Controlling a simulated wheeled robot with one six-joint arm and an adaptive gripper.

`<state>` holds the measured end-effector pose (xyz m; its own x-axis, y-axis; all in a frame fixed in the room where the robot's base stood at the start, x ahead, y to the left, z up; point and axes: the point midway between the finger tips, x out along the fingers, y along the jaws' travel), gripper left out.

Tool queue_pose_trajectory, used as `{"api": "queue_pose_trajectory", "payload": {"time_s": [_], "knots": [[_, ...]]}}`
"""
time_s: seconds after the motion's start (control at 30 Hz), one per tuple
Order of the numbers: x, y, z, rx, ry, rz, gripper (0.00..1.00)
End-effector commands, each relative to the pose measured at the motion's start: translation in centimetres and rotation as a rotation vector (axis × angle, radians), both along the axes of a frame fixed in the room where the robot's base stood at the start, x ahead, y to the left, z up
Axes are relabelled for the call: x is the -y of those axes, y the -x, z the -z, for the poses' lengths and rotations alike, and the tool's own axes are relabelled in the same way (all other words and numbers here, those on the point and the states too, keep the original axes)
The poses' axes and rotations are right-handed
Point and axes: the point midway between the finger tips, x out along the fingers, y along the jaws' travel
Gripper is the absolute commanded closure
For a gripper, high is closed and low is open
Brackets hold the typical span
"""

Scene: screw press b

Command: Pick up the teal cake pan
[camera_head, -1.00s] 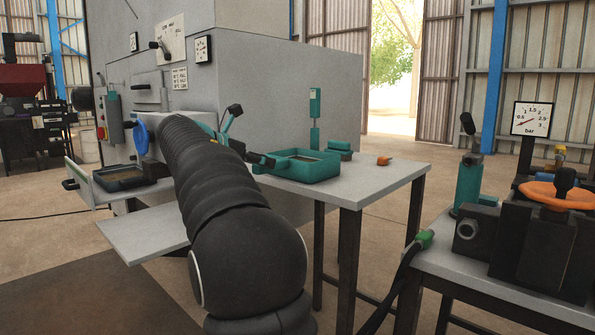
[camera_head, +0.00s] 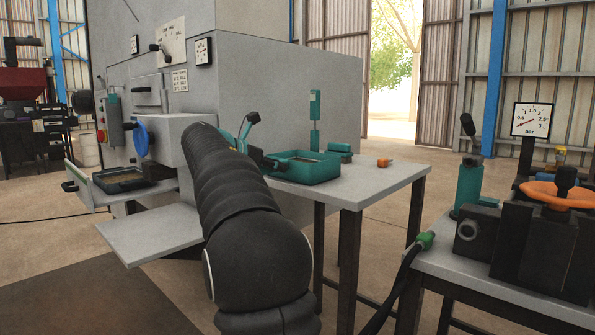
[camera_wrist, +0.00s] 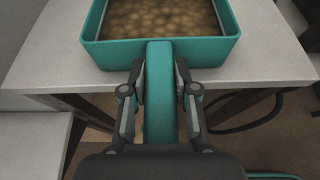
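The teal cake pan (camera_head: 306,177) sits on the grey table at the right of the big machine. It holds a brown, lumpy filling. In the wrist view the pan (camera_wrist: 160,50) is at the top, and its flat teal handle (camera_wrist: 160,100) runs toward my wrist. My gripper (camera_wrist: 160,85) straddles the handle, with one dark finger on each side. Narrow gaps seem to show between fingers and handle, so it looks open; contact is not clear. In the head view my arm hides much of the gripper and handle.
The grey table (camera_head: 385,186) also bears a small orange-handled item (camera_head: 384,162) and a teal stand (camera_head: 314,115). A second dark-teal tray (camera_head: 122,182) is at the machine's left. A nearer table at right carries a black device with an orange wheel (camera_head: 552,193).

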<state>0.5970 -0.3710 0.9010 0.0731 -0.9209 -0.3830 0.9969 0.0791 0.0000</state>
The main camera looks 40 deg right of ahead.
Motion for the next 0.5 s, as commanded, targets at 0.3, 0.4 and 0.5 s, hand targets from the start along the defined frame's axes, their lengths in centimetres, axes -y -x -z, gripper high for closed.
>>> {"api": "queue_pose_trajectory", "payload": {"time_s": [0.3, 0.4, 0.5], "knots": [[0.0, 0.0, -0.1, 0.001, 0.001, 0.0, 1.0], [0.0, 0.0, -0.5, 0.002, 0.001, 0.001, 1.0], [0.0, 0.0, -1.2, 0.002, 0.001, 0.001, 1.0]]}}
